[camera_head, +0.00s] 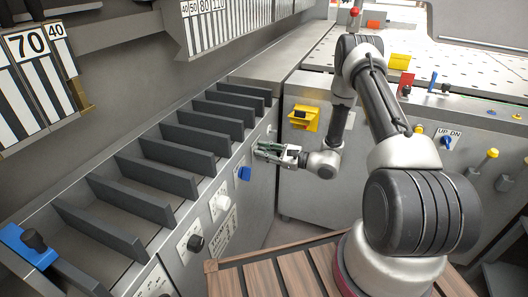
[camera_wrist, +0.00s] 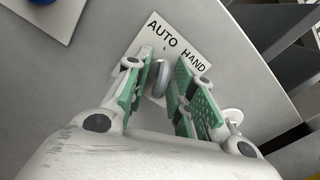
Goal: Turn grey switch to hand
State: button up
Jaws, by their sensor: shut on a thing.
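The grey switch (camera_wrist: 160,80) is a small rounded knob on a white plate (camera_wrist: 208,68) lettered AUTO and HAND in the wrist view. My gripper (camera_wrist: 164,75) has its green-padded fingers on either side of the knob and is shut on it. The knob lies below the lettering, with AUTO above it and HAND to its upper right. Which word it points at is not clear, as the fingers cover part of it. In the head view my gripper (camera_head: 260,151) meets the grey sloped panel, and the switch is hidden there.
A blue switch (camera_head: 244,173), a white knob (camera_head: 220,202) and a black knob (camera_head: 195,243) run down the panel toward the lower left. Dark slats (camera_head: 178,178) rise above them. A yellow box (camera_head: 303,118) is on the cabinet behind my gripper. Wooden slatted flooring (camera_head: 285,272) lies below.

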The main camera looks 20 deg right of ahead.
jog(key=m, duration=1)
jog(key=shift+s+m, duration=0.1)
jog(key=shift+m, duration=0.3)
dwell(0.3)
jog(key=o, duration=0.7)
jog(key=shift+c, duration=0.2)
jog(key=v, duration=1.2)
